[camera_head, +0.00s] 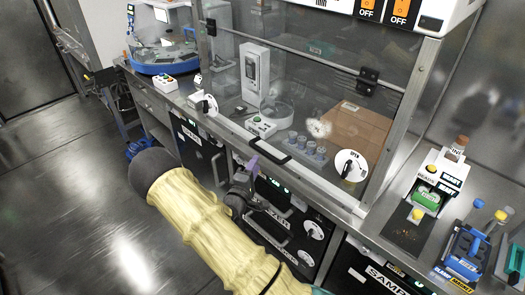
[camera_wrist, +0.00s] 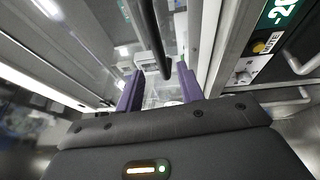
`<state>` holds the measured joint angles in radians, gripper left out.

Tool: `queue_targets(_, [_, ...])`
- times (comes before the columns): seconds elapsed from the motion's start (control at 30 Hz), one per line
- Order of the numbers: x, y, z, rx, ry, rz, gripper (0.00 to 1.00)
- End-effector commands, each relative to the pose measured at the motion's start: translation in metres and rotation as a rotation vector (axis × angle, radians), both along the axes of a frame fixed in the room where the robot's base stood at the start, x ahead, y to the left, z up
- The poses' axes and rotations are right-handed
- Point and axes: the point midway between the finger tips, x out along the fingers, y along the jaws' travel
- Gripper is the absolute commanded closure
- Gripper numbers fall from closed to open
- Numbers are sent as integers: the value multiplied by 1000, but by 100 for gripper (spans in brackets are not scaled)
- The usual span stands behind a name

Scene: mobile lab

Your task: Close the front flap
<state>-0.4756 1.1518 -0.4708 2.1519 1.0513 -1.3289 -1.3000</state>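The front flap (camera_head: 300,100) is a clear pane on the glass-fronted cabinet, below a metal rail with black hinges at its ends. I cannot tell how far it stands open. Its black bar handle (camera_head: 270,152) is near the lower edge. My gripper (camera_head: 252,164) is in front of the cabinet, just left of and below the handle. In the wrist view my gripper (camera_wrist: 161,74) has its two purple fingers apart. The black handle (camera_wrist: 150,38) reaches down to the gap between the fingertips. I cannot tell whether they touch it.
Inside the cabinet are a white instrument (camera_head: 254,72), small vials (camera_head: 302,143) and a cardboard box (camera_head: 358,130). A round dial (camera_head: 351,165) is at the front right. Dark drawer units (camera_head: 203,152) lie below the counter. The floor (camera_head: 70,165) at left is clear.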

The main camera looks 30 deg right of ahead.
Motion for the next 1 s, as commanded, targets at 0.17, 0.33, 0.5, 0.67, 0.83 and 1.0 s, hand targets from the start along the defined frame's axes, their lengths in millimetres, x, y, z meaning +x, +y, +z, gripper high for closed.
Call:
queue_targets(0.17, [22,-23,4,1,-1,1,62])
queue_targets(0.33, [42,-39,6,0,-1,8,62])
queue_targets(0.5, [51,-51,6,-1,0,7,62])
queue_targets(0.67, [51,-55,6,-1,1,2,62])
queue_targets(0.83, [50,-56,6,-1,1,-1,70])
queue_targets(1.0, [50,-56,6,0,1,-1,100])
